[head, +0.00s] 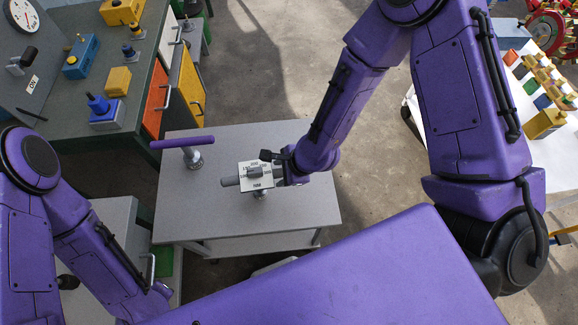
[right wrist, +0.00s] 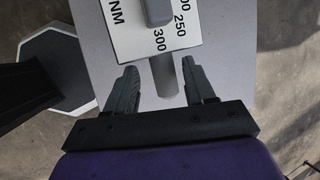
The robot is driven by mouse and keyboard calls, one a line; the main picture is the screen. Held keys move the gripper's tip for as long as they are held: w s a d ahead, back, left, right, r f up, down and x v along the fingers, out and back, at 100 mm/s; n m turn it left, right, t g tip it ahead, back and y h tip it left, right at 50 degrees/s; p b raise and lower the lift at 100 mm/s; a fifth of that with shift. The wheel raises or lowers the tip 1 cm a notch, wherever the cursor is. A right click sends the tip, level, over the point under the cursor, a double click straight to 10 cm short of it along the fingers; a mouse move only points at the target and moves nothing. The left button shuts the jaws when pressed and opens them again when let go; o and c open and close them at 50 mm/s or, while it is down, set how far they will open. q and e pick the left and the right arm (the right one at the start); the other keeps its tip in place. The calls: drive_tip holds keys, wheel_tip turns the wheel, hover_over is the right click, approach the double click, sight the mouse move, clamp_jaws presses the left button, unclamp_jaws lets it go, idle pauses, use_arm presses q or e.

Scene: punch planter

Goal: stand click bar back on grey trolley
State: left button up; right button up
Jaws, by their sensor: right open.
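The click bar (head: 232,181), a grey bar with a white NM scale plate, is on the grey trolley (head: 210,219), its plate facing up. Under it a short round metal foot shows on the trolley top. My right gripper (head: 281,174) is at the bar's right end. In the right wrist view the gripper (right wrist: 160,88) is open, with the bar's grey shaft (right wrist: 166,78) between its two fingers and gaps on both sides. The scale plate (right wrist: 160,42) lies just beyond the fingertips. My left gripper does not show.
A purple-topped T-shaped piece (head: 182,142) stands on a round metal foot at the trolley's back left. A dark green bench (head: 125,70) with blue and yellow items is at the upper left. A white table (head: 480,110) stands at right. The trolley's right part is bare.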

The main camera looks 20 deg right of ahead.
drive_tip(key=v, duration=0.9)
drive_tip(key=shift+p, duration=0.3)
